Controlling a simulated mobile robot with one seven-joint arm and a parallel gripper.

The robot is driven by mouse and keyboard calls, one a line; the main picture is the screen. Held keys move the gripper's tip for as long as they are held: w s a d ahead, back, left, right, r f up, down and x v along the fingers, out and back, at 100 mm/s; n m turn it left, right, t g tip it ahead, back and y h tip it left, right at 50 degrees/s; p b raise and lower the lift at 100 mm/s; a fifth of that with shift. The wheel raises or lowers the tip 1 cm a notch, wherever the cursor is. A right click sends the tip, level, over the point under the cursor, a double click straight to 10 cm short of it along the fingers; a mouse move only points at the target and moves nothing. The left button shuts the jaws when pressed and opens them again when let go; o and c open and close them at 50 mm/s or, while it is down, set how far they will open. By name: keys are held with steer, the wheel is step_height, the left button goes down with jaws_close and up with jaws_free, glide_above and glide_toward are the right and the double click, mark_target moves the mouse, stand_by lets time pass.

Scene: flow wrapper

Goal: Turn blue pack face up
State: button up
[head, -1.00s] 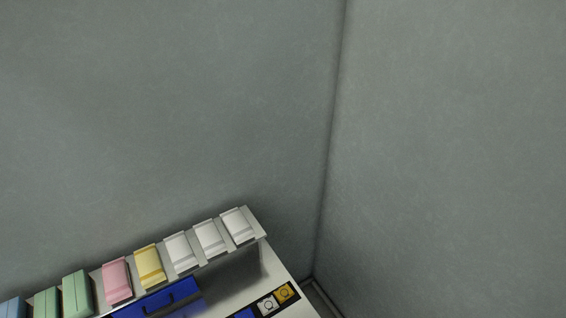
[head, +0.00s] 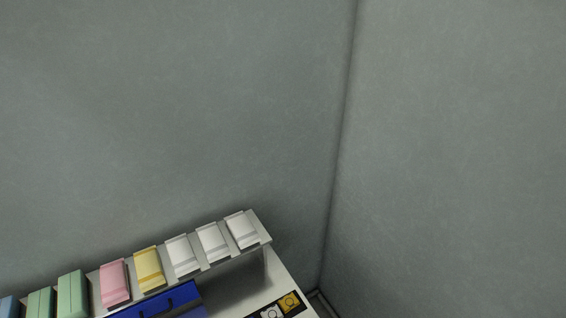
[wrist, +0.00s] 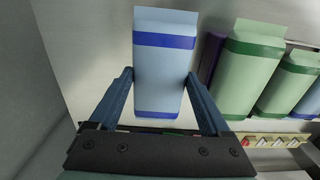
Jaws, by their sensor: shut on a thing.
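A light blue pack (wrist: 163,80) with darker blue bands stands out in the middle of the wrist view. My gripper (wrist: 160,82) has one finger on each side of it and is shut on it. In the head view a light blue pack (head: 8,308) is cut by the lower left edge; I cannot tell whether it is the same one. My gripper is not in the head view.
Green packs (wrist: 250,70) and another light blue pack (wrist: 302,82) stand right of the held pack, with a purple pack (wrist: 211,58) close beside it. The shelf (head: 262,238) carries green, pink, yellow and white packs. A blue box (head: 158,301) sits below.

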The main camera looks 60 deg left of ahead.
steer(key=shift+f, duration=0.2)
stand_by(0.4)
steer(key=o, duration=1.4)
steer(key=shift+c, duration=0.2)
steer(key=shift+r, duration=0.1)
step_height(320, 180, up, 13)
steer(key=b, duration=0.1)
